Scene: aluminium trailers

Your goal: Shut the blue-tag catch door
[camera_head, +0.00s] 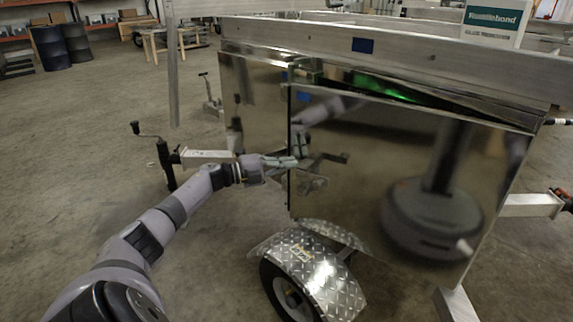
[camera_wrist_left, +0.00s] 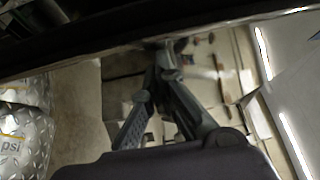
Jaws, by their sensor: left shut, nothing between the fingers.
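The catch door (camera_head: 400,175) is a large mirror-like metal panel on the trailer's side, with a small blue tag (camera_head: 304,97) at its upper left corner. It stands ajar: its left edge sits out from the neighbouring panel, and a dark, green-lit gap shows along its top. My left gripper (camera_head: 290,162) is shut and empty, at the door's left edge around mid-height. Whether it touches the door is unclear. In the left wrist view my fingers (camera_wrist_left: 166,60) come together close to a long panel edge. The catch cannot be made out. My right gripper is not in view.
A fixed mirror-like panel (camera_head: 255,100) adjoins on the left, under a rail (camera_head: 420,62) bearing another blue tag (camera_head: 362,45). A diamond-plate fender (camera_head: 310,270) and wheel (camera_head: 283,295) sit below. A jack (camera_head: 165,160) stands left. Floor at left is open.

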